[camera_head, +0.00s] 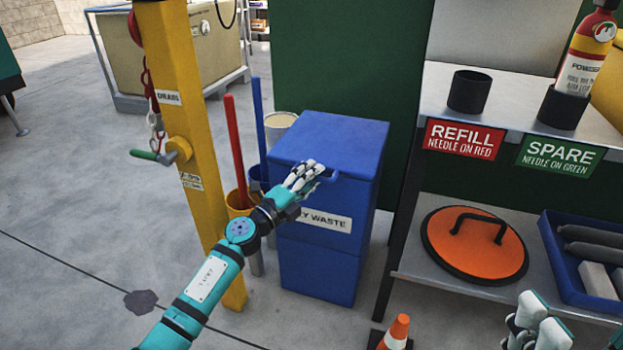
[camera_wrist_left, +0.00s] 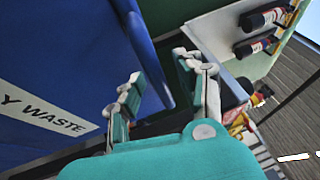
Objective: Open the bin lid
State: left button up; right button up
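The blue waste bin (camera_head: 318,272) stands on the floor with its blue lid (camera_head: 335,140) lying shut on top. A small blue handle (camera_head: 331,176) sticks out at the lid's front edge. My left gripper (camera_head: 309,174) is at this front edge, beside the handle. In the left wrist view my left gripper (camera_wrist_left: 163,82) has its fingers apart, and a blue edge of the bin (camera_wrist_left: 148,50) reaches in between them. I cannot tell whether they touch it. My right gripper (camera_head: 537,325) shows only partly at the lower right, away from the bin.
A yellow post (camera_head: 180,110) and a red-handled tool (camera_head: 236,150) stand left of the bin. A metal shelf (camera_head: 440,265) with an orange round lid (camera_head: 474,245) is to the right. An orange cone (camera_head: 397,333) stands in front.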

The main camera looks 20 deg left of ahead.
pick_arm(q)
grip_shut()
dwell(0.6)
